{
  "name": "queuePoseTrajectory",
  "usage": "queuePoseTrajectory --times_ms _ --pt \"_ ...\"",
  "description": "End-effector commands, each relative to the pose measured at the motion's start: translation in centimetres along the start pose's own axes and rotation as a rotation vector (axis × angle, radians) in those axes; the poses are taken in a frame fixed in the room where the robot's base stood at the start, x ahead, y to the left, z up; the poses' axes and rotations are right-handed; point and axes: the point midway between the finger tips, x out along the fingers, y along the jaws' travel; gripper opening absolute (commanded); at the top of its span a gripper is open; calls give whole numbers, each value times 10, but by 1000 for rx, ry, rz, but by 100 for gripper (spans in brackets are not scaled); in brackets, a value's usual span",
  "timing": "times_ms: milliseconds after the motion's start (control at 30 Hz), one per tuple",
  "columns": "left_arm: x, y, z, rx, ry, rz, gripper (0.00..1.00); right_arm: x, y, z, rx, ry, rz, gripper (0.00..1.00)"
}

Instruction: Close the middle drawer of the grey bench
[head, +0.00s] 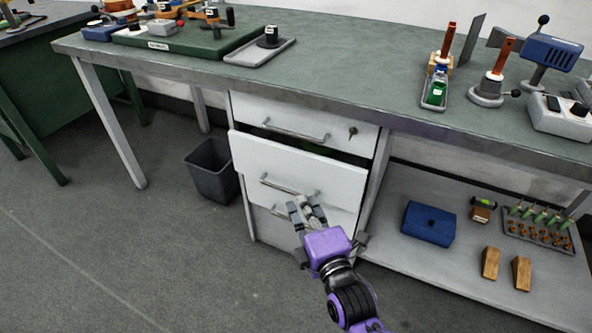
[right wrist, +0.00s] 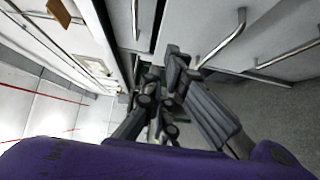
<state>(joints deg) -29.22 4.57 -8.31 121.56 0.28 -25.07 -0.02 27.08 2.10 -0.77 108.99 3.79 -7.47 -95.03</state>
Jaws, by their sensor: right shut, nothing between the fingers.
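The grey bench (head: 330,80) holds a stack of three white drawers. The middle drawer (head: 335,185) stands partly open, its front pushed out past the others, with a dark gap above it. Its bar handle (head: 290,187) faces me. The top drawer (head: 290,110) looks shut and has a key in its lock. The bottom drawer (head: 265,228) is partly hidden by my arm. My right gripper (head: 306,203) is shut and empty, in front of the lower part of the middle drawer, near its handle. The right wrist view shows its fingers (right wrist: 165,95) close to the drawer fronts; contact cannot be told. My left gripper is not in view.
A dark bin (head: 212,170) stands on the floor left of the drawers. A lower shelf (head: 395,260) at right holds a blue box (head: 428,224), wooden blocks and a rack. Tools crowd the benchtop. The floor at front left is clear.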

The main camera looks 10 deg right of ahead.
Motion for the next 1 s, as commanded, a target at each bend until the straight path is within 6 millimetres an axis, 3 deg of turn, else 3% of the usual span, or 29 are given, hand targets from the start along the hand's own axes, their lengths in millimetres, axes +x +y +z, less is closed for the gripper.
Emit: queuePoseTrajectory --times_ms 167,600,1000 --pt "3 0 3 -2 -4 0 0 19 1 0 -4 0 5 0" --pt "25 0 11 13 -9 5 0 107 -1 6 -4 -1 2 0" --pt "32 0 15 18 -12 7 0 128 0 29 -3 0 1 0"
